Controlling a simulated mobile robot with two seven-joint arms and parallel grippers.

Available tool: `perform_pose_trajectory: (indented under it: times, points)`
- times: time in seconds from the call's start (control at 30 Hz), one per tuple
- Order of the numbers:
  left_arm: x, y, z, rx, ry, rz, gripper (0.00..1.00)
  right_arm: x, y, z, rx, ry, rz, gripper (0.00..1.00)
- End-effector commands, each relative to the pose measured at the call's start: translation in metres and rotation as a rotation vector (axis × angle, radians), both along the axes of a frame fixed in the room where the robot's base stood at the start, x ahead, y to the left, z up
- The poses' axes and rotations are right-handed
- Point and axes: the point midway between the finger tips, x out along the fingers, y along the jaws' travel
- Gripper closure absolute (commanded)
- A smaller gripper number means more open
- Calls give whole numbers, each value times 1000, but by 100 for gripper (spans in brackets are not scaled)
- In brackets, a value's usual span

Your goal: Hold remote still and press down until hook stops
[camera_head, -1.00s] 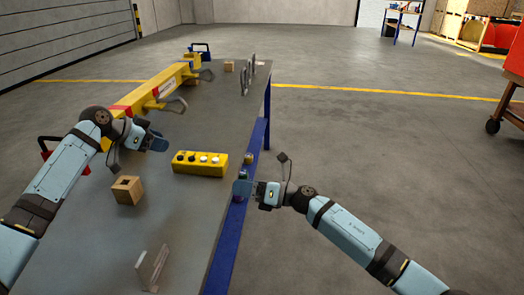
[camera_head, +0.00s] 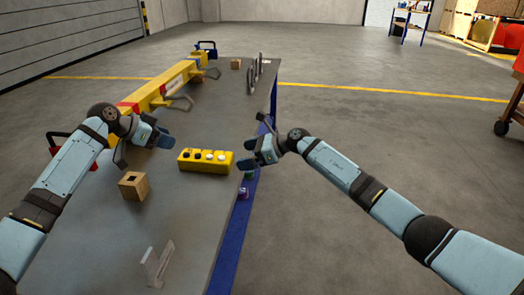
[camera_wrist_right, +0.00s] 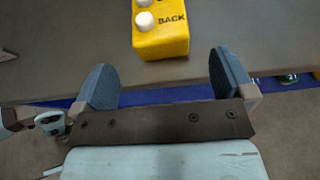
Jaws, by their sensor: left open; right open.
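The yellow remote (camera_head: 206,161) lies on the grey table, with black and white buttons on top. Its near end with a white button and the word BACK shows in the right wrist view (camera_wrist_right: 160,35). My right gripper (camera_head: 246,154) is open just right of the remote's right end; in the wrist view its two fingers (camera_wrist_right: 162,85) point toward that end, apart from it. My left gripper (camera_head: 168,138) is open above the table, up and left of the remote. Silver hooks (camera_head: 180,102) stick out from the yellow beam (camera_head: 160,88) behind the left gripper.
A wooden block with a square hole (camera_head: 134,186) sits left of the remote. A clear upright holder (camera_head: 157,264) stands near the front. Grey upright plates (camera_head: 255,73) and a small wooden block (camera_head: 235,64) are farther back. The blue table edge (camera_head: 232,235) runs along the right.

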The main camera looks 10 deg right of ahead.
Motion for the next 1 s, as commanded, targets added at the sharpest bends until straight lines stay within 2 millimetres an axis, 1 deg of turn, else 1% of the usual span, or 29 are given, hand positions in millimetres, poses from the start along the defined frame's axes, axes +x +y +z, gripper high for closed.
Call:
perform_pose_trajectory:
  times: [0.03, 0.1, 0.3, 0.5, 0.8, 0.83, 0.87, 0.9, 0.97, 1.0]
  points:
    - [0, 0, 0, 0, 0, 0, 57, 4, 11, -4, 2, 2, 0, 0]
    - [0, 0, 0, 0, 0, 0, 57, 8, 22, -9, 2, 1, -1, 0]
    - [0, 0, 0, 0, 0, 0, 57, 18, 49, -20, 3, 1, -1, 0]
    - [0, 0, 0, 0, 0, 0, 57, 23, 61, -27, 1, 0, -1, 0]
    - [0, 0, 0, 0, 0, 0, 57, 23, 62, -27, 1, 0, -1, 0]
    - [0, 0, 0, 0, 0, 0, 57, 23, 62, -27, 1, 0, -1, 5]
    - [0, 0, 0, 0, 0, 0, 57, 23, 62, -27, 1, 0, -1, 12]
    - [0, 0, 0, 0, 0, 0, 57, 23, 62, -27, 1, 0, -1, 21]
    - [0, 0, 0, 0, 0, 0, 57, 23, 62, -27, 1, 0, -1, 34]
    - [0, 0, 0, 0, 0, 0, 57, 23, 62, -27, 1, 0, -1, 44]
